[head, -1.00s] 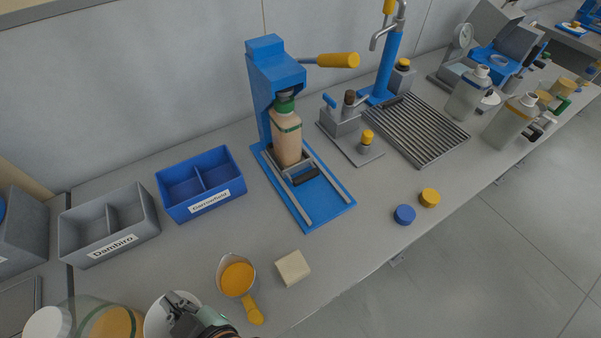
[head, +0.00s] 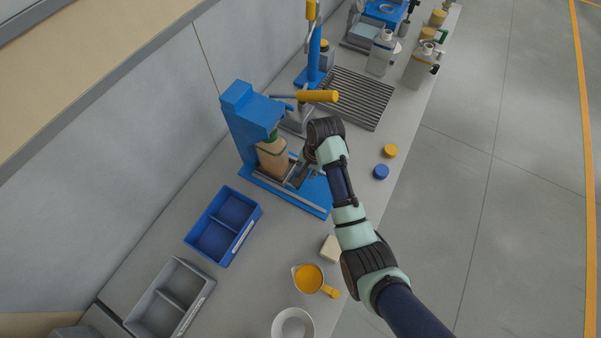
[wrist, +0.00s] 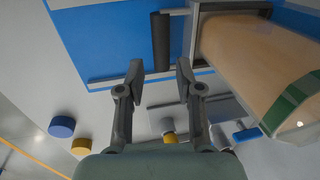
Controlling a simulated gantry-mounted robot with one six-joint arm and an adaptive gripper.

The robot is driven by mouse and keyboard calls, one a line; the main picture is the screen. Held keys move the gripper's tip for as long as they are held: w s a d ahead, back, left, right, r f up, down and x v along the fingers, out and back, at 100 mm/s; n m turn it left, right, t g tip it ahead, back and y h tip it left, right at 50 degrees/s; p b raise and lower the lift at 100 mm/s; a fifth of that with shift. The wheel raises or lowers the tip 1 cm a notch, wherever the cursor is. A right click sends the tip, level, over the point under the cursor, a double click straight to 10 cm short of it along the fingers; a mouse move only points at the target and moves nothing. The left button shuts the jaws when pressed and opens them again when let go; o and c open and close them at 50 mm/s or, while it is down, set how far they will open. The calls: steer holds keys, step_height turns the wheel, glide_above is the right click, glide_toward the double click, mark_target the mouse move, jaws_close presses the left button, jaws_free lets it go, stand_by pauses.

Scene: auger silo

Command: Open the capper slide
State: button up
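The blue capper (head: 239,117) stands on the bench with its yellow-gripped lever (head: 317,96) at the top. A tan bottle (head: 271,158) with a green cap sits in the slide's holder under the capping head. The holder's grey frame also shows in the wrist view (wrist: 196,25). The slide's dark handle bar (wrist: 160,42) sticks out from the holder over the blue base (wrist: 110,35). My gripper (wrist: 160,74) is open, its two fingertips on either side of the bar's near end. I cannot tell whether they touch it. In the head view my gripper (head: 304,174) partly hides the slide's front.
A blue bin (head: 224,228), a grey bin (head: 172,296), an orange-filled scoop (head: 308,279), a cream block (head: 330,248) and a white bowl (head: 292,325) are on the near bench. Blue (head: 381,172) and yellow (head: 390,151) caps lie right of my arm. A grated tray (head: 345,98) is behind.

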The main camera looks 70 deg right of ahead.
steer(key=f, duration=0.3)
steer(key=w+f+b, duration=0.1)
steer(key=f, duration=0.2)
steer(key=shift+w+f, duration=0.2)
jaws_close()
